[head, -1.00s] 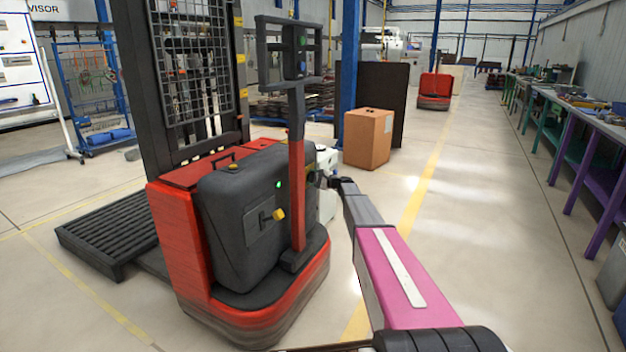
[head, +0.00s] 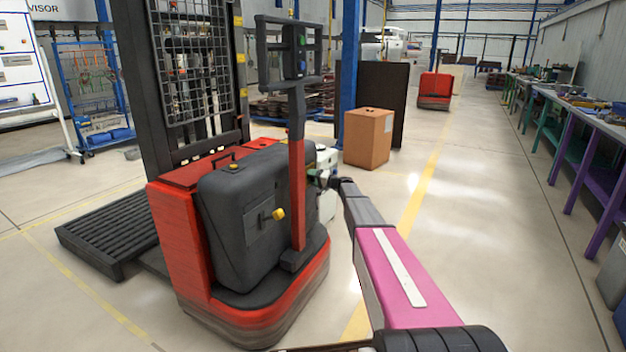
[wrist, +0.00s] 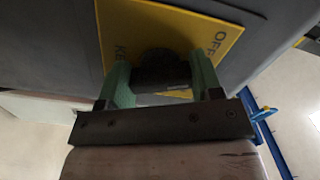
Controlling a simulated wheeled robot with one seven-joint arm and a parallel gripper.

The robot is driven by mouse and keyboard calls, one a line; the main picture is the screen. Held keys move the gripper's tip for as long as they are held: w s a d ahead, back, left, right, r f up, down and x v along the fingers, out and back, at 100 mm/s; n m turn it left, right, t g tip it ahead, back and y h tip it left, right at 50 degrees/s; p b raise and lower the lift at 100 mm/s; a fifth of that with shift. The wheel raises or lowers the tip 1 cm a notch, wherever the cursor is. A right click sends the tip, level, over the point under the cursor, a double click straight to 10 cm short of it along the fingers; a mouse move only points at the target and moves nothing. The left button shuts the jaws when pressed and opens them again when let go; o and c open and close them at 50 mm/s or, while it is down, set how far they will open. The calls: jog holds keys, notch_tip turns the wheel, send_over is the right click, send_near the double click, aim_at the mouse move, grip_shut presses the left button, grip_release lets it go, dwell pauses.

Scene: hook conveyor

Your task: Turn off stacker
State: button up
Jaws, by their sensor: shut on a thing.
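The stacker is a red and black machine with a dark bulky body (head: 235,205), a red base and a tall mast. No lit lamp shows on its body. In the wrist view, a yellow plate (wrist: 150,25) bears the letters "OFF" at its upper right and "KE" at its left. A black knob (wrist: 163,68) stands out from this plate. My gripper (wrist: 160,85) has its two green fingers on either side of the knob, shut on it. In the head view my gripper reaches the stacker's right side; its fingertips are hidden there.
The stacker's upright tiller post (head: 297,190) stands close to my gripper. A cardboard box (head: 368,138) and a dark panel stand behind. Workbenches (head: 590,118) line the right side.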

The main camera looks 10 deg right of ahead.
jog(key=shift+f+n, duration=0.1)
jog(key=shift+n, duration=1.4)
jog(key=o, duration=0.9)
jog(key=v, duration=1.1)
